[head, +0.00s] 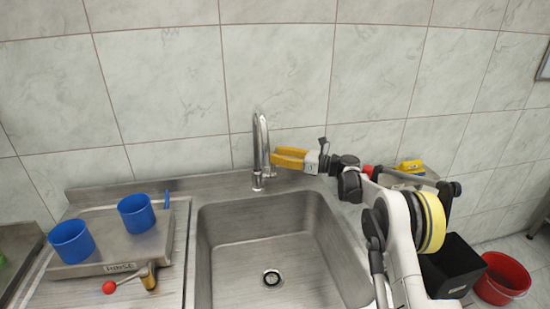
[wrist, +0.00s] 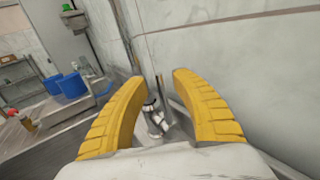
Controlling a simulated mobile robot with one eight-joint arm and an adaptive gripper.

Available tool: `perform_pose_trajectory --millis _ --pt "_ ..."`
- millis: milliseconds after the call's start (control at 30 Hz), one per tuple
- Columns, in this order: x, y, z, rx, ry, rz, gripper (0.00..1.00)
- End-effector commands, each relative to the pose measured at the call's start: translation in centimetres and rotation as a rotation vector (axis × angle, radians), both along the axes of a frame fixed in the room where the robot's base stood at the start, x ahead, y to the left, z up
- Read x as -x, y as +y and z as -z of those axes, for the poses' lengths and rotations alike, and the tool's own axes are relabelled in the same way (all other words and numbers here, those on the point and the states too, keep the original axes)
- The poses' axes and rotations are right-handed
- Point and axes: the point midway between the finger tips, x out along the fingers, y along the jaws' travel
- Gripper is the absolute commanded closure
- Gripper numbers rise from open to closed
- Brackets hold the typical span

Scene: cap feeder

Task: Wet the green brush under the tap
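The silver tap (head: 262,150) stands at the back edge of the steel sink (head: 225,240). My gripper (head: 275,158) has yellow fingers and is just right of the tap, pointing left at it. In the wrist view the fingers (wrist: 157,78) are apart with nothing held between them, and the tap (wrist: 154,118) shows in the gap beyond. I cannot tell whether a finger touches the tap. No water stream is visible. The green brush is not clearly seen; a small green patch (head: 3,260) is cut off at the left edge of the head view.
Two blue cups (head: 72,242) stand on a steel unit marked RINSE (head: 120,268), left of the sink. A red-knobbed lever (head: 110,287) is at its front. A black bin (head: 450,265) and a red bucket (head: 505,280) are at right. The tiled wall is close behind the tap.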

Motion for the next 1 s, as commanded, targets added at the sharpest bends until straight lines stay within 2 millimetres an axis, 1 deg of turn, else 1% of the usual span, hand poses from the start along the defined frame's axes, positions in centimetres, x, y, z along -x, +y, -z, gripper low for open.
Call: perform_pose_trajectory --millis 100,367,467,500,667,867,1000 --pt "-0.2 0.7 0.0 0.000 0.000 0.000 0.68" --pt "-0.2 0.7 -0.1 0.000 -0.001 0.000 0.68" --pt "-0.2 0.7 -0.1 0.000 -0.001 0.000 0.97" --pt "-0.2 0.7 -0.1 0.000 -0.001 0.000 1.00" --pt "-0.2 0.7 0.0 -0.001 -0.004 0.000 1.00" --pt "0.8 0.4 0.2 -0.033 -0.115 0.000 1.00" --pt "0.9 0.3 0.0 -0.036 -0.130 0.001 1.00"
